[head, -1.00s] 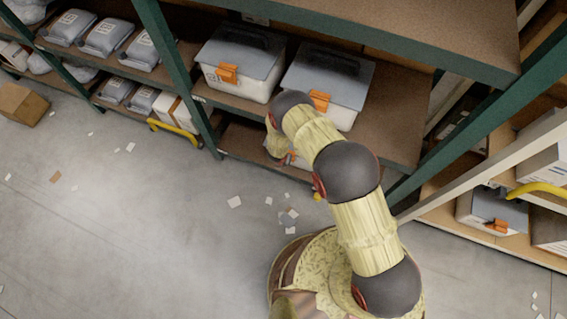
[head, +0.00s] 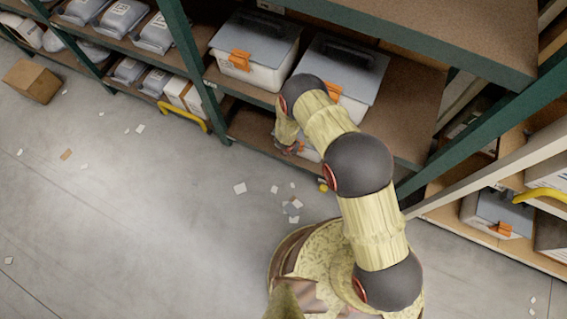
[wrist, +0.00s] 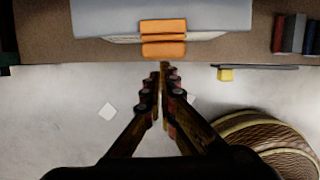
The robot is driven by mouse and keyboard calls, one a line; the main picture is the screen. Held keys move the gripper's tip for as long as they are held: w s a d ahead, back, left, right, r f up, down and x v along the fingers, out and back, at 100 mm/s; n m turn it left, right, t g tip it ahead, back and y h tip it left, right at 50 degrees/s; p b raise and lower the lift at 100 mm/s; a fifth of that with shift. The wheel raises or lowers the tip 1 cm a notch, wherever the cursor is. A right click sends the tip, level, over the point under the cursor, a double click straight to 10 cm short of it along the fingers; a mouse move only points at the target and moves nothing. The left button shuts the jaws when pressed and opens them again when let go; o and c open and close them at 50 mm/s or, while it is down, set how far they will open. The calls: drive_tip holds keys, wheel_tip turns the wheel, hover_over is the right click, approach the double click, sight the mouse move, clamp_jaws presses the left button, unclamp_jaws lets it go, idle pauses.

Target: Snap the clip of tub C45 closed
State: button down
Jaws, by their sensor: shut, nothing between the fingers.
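In the wrist view a tub with a grey lid (wrist: 120,18) stands on a brown shelf, with an orange two-part clip (wrist: 163,37) on its near side. Whether the clip is latched cannot be told. My gripper (wrist: 164,70) is shut and empty, its fingertips just below the clip in the picture; contact is unclear. In the head view my gripper (head: 289,148) is at the lower shelf, mostly hidden by my arm, beside a partly visible white tub (head: 309,153). Two grey-lidded tubs with orange clips, left (head: 257,55) and right (head: 348,75), stand on the shelf above. No label is readable as C45.
A green rack post (head: 190,65) stands left of the tubs. Dark and red book-like items (wrist: 290,34) lie right of the tub in the wrist view. A yellow block (wrist: 225,74) is by the shelf edge. Paper scraps (head: 240,188) litter the open floor.

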drive_tip(key=s+a+r, duration=0.1)
drive_tip(key=s+a, duration=0.1)
drive_tip(key=s, duration=0.4)
drive_tip(key=s+a+r, duration=0.2)
drive_tip(key=s, duration=0.4)
drive_tip(key=shift+s+r, duration=0.15)
drive_tip(key=shift+s, duration=0.05)
